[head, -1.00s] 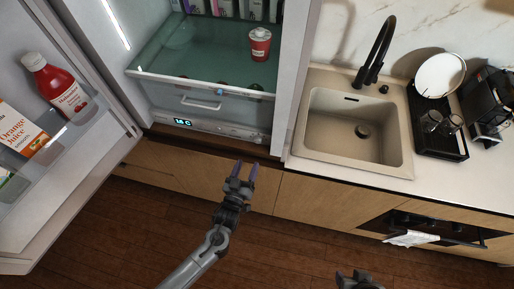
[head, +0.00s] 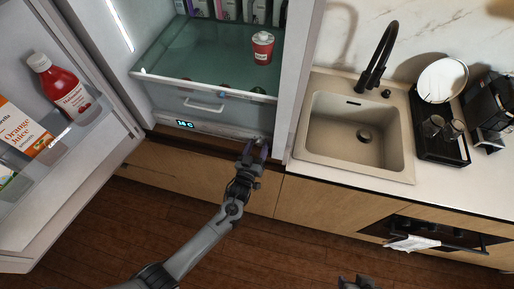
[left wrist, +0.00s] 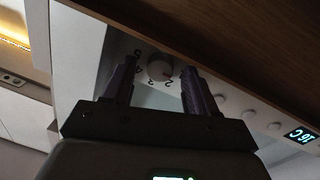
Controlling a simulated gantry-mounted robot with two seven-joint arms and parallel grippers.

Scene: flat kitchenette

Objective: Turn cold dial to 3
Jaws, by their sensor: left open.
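The cold dial (left wrist: 160,68) is a round pale knob on the fridge's control strip, with numbers printed around it. In the left wrist view it lies between the two purple fingers, which reach up on either side of it. I cannot tell whether they touch it, or which number it points at. My left gripper (head: 257,150) is open, at the right end of the strip below the fridge drawer; the dial is not clear in the head view. My right gripper (head: 357,283) shows only in part at the bottom edge.
A lit temperature display (head: 186,124) is left of the dial; it also shows in the left wrist view (left wrist: 300,136). The fridge door (head: 75,160) stands open at left. The drawer (head: 205,105) is above the strip. The sink (head: 352,130) is at right.

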